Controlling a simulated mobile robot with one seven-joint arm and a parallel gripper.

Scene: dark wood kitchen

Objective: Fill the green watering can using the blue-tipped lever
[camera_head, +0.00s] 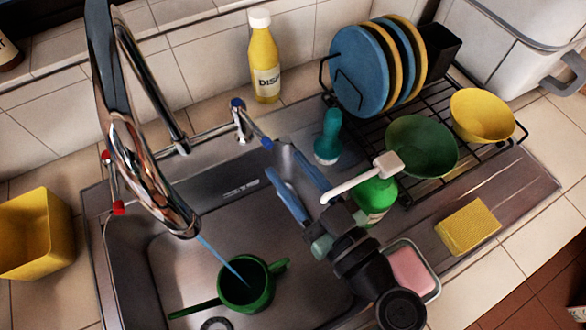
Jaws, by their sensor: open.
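The green watering can (231,300) sits in the sink basin, with its spout pointing left. A thin blue stream of water runs from the chrome faucet (148,178) down into its opening. The blue-tipped lever (254,129) is on the sink's back edge, right of the faucet, its blue tip pointing down and right. My gripper (280,160) has blue fingers spread apart with nothing between them. Its fingertips are just below the lever's tip in the picture; I cannot tell whether they touch it.
A red-tipped lever (117,195) is left of the faucet. A dish rack (483,151) holds plates and bowls. A yellow sponge (468,228) lies on the right drainboard.

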